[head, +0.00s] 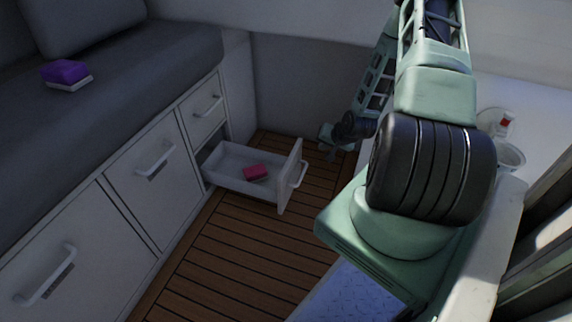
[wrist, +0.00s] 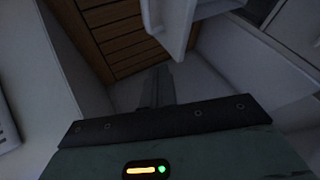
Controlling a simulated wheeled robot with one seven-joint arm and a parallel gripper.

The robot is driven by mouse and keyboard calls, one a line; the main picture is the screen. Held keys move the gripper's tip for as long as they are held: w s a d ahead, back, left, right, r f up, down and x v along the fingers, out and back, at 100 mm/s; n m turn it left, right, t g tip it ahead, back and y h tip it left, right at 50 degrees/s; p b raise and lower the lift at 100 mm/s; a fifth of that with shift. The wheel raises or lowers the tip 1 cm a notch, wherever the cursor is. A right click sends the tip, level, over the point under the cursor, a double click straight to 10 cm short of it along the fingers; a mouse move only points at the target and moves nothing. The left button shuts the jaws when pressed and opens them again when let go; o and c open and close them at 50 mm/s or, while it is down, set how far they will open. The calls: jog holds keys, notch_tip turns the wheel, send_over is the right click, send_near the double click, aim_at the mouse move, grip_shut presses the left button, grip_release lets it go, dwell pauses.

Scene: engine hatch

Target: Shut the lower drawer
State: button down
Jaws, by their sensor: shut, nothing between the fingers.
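The lower drawer (head: 235,183) is pulled out from the white cabinet, below a closed upper drawer (head: 207,108). Its front panel (head: 291,178) carries a pale handle (head: 300,174) on the outer side. A red block (head: 256,172) lies inside the drawer. My gripper (head: 331,154) is to the right of and behind the drawer front in the head view, apart from it. In the wrist view my gripper's fingers (wrist: 158,88) are shut with nothing between them. A pale panel, likely the drawer front (wrist: 172,20), shows beyond them at the top.
A grey cushioned bench (head: 120,75) holds a purple-and-white sponge (head: 66,74). Closed cabinet doors with handles (head: 155,160) line the left. The wooden slatted floor (head: 225,245) is clear in front of the drawer. A white counter with a cup (head: 510,157) is at the right.

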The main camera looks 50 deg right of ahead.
jog(key=f, duration=0.1)
jog(key=b, duration=0.6)
send_near(298, 153)
jog(key=f, duration=0.3)
jog(key=w+d+f, duration=0.1)
jog(key=shift+w+f, duration=0.1)
jog(key=shift+f, duration=0.05)
jog(key=shift+w+a, duration=0.25)
jog(key=shift+w, duration=0.4)
jog(key=shift+w, duration=0.1)
